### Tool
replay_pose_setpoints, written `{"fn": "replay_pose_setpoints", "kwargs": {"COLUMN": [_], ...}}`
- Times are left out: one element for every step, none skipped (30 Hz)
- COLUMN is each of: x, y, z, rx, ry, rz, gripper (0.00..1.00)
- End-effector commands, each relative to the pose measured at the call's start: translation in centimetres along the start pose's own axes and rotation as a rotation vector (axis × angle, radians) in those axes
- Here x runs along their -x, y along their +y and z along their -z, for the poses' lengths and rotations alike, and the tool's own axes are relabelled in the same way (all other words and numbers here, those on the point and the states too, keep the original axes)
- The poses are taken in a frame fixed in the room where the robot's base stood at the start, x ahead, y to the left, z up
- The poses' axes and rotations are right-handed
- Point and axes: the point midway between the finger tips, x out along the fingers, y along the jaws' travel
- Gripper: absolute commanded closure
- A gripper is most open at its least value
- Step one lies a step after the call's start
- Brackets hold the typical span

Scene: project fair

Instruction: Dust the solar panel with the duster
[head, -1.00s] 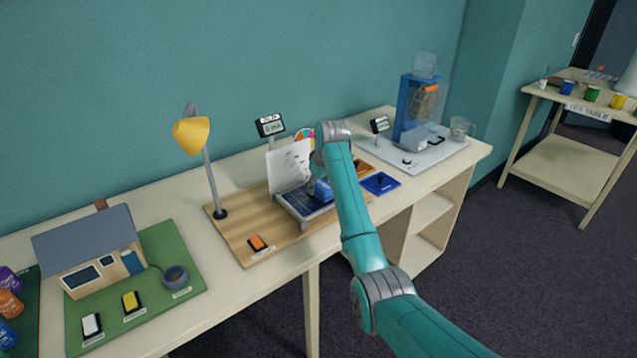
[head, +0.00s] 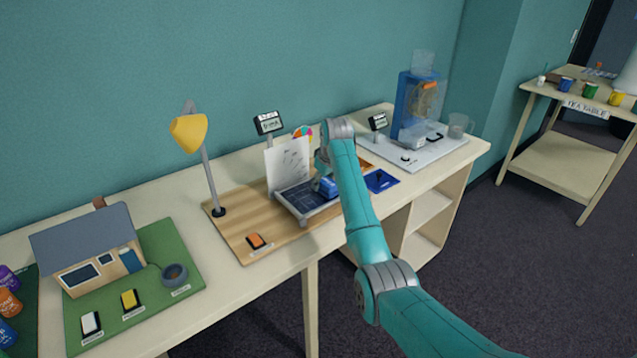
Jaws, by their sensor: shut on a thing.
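The solar panel (head: 294,198) is a dark blue panel in a light frame on the wooden board, below the yellow lamp's right side. My gripper (head: 325,175) is over the panel's right side, mostly hidden behind my arm, and is shut on the duster. I cannot tell for sure whether the duster touches the panel. A white spotted card (head: 288,165) stands upright at the panel's back edge.
The yellow lamp (head: 188,132) stands left of the panel, with an orange switch (head: 256,241) in front. A display (head: 268,123) stands behind. A blue mat (head: 381,181) lies right of my arm. A model house (head: 90,250) is at left.

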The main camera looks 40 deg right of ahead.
Motion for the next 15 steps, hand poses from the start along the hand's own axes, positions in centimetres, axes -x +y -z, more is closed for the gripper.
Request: {"fn": "replay_pose_setpoints", "kwargs": {"x": [0.0, 0.0, 0.0, -0.1, -0.1, -0.1, -0.1, -0.1, -0.1, -0.1, -0.1, -0.1, -0.2, -0.2, -0.2], "y": [0.5, 0.7, 0.9, 1.0, 1.1, 1.2, 1.2, 1.3, 1.4, 1.5, 1.6, 1.9, 2.1, 2.3, 2.6], "z": [0.0, 0.0, 0.0, 0.0, -0.1, -0.1, -0.1, -0.1, -0.1, -0.1, -0.1, -0.1, -0.2, -0.2, -0.2], "rx": [-0.001, -0.001, -0.001, -0.001, -0.001, 0.0, 0.0, 0.0, 0.0, -0.001, -0.001, -0.001, -0.001, -0.001, -0.001], "ry": [0.001, 0.001, 0.001, 0.001, 0.001, 0.001, 0.001, 0.001, 0.001, 0.001, 0.001, 0.001, 0.001, 0.0, 0.001], "rz": [-0.001, -0.001, 0.0, 0.0, 0.0, 0.0, 0.0, 0.0, 0.0, 0.0, 0.0, 0.0, 0.0, 0.0, 0.0], "gripper": [1.0, 1.0, 1.0, 1.0, 1.0, 1.0, 1.0, 1.0, 1.0, 1.0, 1.0, 1.0, 1.0, 1.0, 1.0]}}
